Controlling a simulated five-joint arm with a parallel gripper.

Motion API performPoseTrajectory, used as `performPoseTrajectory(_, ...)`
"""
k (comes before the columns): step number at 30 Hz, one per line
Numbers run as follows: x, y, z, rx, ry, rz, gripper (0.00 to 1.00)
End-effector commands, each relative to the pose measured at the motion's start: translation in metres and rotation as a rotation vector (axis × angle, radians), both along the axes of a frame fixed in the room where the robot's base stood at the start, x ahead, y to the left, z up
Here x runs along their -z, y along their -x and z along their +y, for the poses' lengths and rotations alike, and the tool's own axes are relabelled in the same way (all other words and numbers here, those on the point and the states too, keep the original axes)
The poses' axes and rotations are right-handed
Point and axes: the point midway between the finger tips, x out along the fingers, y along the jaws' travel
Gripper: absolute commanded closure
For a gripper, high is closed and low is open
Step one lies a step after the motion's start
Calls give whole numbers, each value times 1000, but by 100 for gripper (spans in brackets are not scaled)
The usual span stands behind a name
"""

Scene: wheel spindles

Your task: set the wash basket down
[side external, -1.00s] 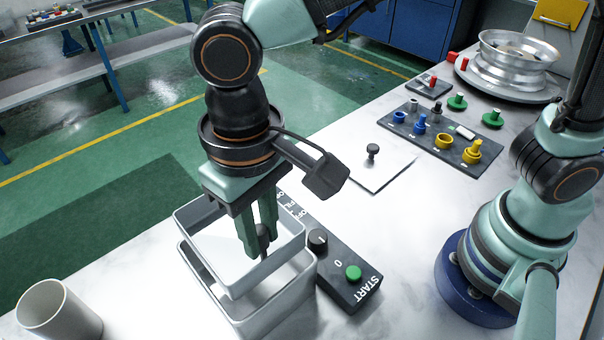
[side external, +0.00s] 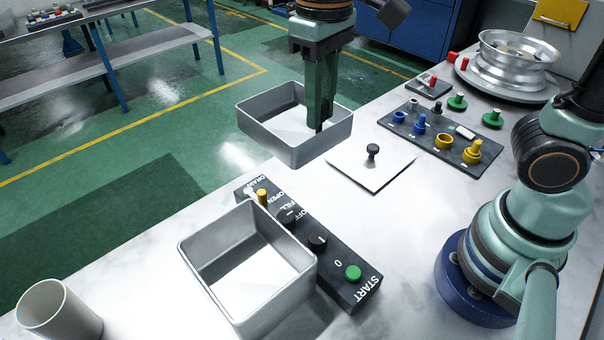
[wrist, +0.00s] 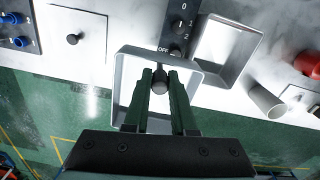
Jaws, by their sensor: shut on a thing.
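The wash basket (side external: 268,142) is a grey, open rectangular box with a pale floor. My gripper (side external: 318,127) reaches down inside it, and the basket hangs in the air behind the white square plate (side external: 370,175). In the wrist view my gripper (wrist: 160,80) is shut on the basket's dark upright handle, and the basket's rim (wrist: 118,90) surrounds the fingers. The grey tank (side external: 215,290) stands apart at the front of the bench, with no basket in it. The handle's lower part is hidden in the side view.
The dark control box (side external: 352,294) lies beside the tank. The white plate bears a dark knob (side external: 373,151). A grey cup (side external: 58,310) stands front left. A dark tray (side external: 440,132) of coloured parts and a metal wheel (side external: 513,62) stand farther back.

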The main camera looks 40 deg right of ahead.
Motion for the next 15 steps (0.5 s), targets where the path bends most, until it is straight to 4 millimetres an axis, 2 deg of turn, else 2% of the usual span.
performPoseTrajectory(1,0,-2,-19,11,-1,-3,100)
performPoseTrajectory(6,4,-2,-64,7,-1,-3,100)
performPoseTrajectory(10,6,0,-81,3,-1,-3,100)
performPoseTrajectory(15,19,2,-89,-2,-1,2,100)
